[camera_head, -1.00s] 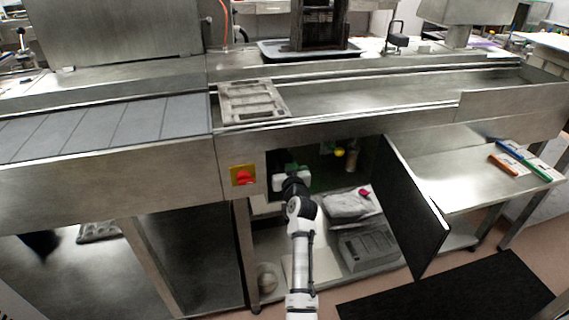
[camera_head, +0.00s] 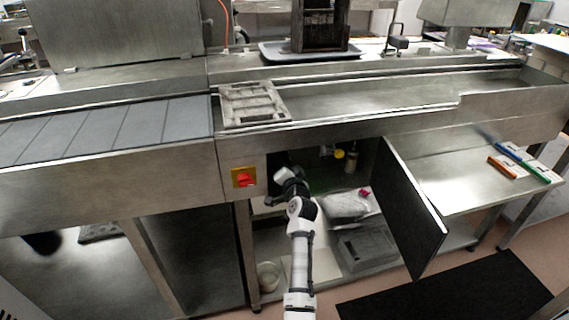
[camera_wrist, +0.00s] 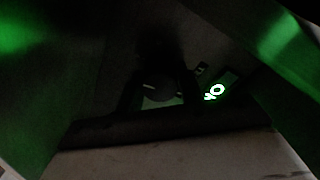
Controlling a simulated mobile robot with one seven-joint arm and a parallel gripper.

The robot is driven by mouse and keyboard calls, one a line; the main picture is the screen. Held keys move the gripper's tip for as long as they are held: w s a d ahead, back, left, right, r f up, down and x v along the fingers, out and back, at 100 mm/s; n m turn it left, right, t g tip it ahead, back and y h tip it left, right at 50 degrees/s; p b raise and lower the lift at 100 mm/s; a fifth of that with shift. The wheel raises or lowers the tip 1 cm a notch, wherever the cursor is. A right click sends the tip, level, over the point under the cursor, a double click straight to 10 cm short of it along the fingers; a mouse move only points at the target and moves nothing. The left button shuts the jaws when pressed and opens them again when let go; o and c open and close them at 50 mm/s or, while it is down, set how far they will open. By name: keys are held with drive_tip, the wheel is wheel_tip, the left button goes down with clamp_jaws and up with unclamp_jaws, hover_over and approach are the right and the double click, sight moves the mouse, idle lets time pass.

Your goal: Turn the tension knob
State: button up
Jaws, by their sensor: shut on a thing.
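The tension knob (camera_wrist: 158,89) shows in the wrist view as a dark round disc with a short pale mark on its left side. It is set in a dim panel. My gripper (camera_wrist: 160,98) has its dark fingers on either side of the knob and is shut on it. A small lit green display (camera_wrist: 214,92) sits just right of the knob. In the head view my wrist reaches into the open cabinet under the line. There the fingertips and the knob are hidden behind my arm and in shadow.
The open black cabinet door (camera_head: 409,207) stands right of my arm. A red switch on a yellow plate (camera_head: 244,177) is on the front, left of the opening. A grey bag (camera_head: 345,203) and a grey box (camera_head: 364,246) lie low inside. A yellow part (camera_head: 340,154) is further in.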

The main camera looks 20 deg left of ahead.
drive_tip(key=shift+m, duration=0.5)
idle(0.3)
drive_tip(key=o, duration=1)
drive_tip(key=shift+s, duration=0.1)
drive_tip(key=b+v, duration=0.2)
drive_tip(key=v, duration=1.1)
drive_tip(key=shift+s+d, duration=0.25)
drive_tip(key=shift+d, duration=0.05)
